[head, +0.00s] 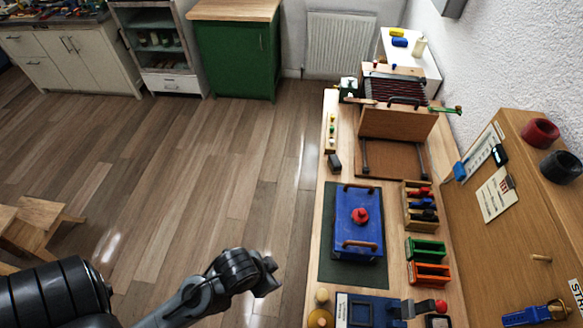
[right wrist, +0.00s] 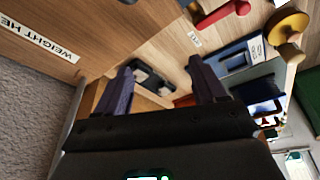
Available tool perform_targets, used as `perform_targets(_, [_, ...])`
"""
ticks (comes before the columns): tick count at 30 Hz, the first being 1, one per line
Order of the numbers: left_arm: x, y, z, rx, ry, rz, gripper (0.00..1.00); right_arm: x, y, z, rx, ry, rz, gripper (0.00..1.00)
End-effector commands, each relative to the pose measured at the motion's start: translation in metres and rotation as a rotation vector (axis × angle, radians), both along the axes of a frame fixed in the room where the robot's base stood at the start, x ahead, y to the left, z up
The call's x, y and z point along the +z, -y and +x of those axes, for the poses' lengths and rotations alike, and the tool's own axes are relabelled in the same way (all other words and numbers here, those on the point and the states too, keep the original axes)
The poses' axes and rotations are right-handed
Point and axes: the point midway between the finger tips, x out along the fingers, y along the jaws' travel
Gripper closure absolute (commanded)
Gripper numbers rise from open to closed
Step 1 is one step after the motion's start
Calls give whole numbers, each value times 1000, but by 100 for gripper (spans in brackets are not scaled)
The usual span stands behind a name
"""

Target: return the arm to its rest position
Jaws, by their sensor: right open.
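My left arm comes in from the lower left of the head view over the bare floor, left of the workbench. Its dark end, with the left gripper (head: 266,281), is bent downward and apart from the bench; its fingers cannot be made out. My right gripper (right wrist: 162,84) shows only in the right wrist view. Its two dark fingers stand apart. A black item (right wrist: 152,78) on a wooden surface lies beyond and between them, and I cannot tell how close it is. I see nothing held.
The long workbench (head: 312,240) carries a blue case (head: 371,214) with a red knob, a green bin (head: 425,249), an orange bin (head: 429,273) and a hinged wooden unit (head: 388,160). A wooden board (head: 440,190) stands along the wall.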

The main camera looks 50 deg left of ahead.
Motion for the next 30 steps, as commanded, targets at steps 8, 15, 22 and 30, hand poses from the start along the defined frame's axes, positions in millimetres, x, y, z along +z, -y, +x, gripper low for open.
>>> perform_targets(8, [46, 0, 0, 0, 1, 0, 48, 46, -1, 0, -4, -2, 5, 30])
perform_targets(15, [118, 0, 0, 0, 1, 0, 48, 118, -1, 0, -4, 0, 5, 30])
perform_targets(22, [180, 0, 1, 0, 3, 0, 48, 180, -1, 0, -2, 3, 3, 30])
perform_targets(30, [195, 0, 1, 0, 4, -1, 48, 195, 0, 0, 2, 3, -1, 30])
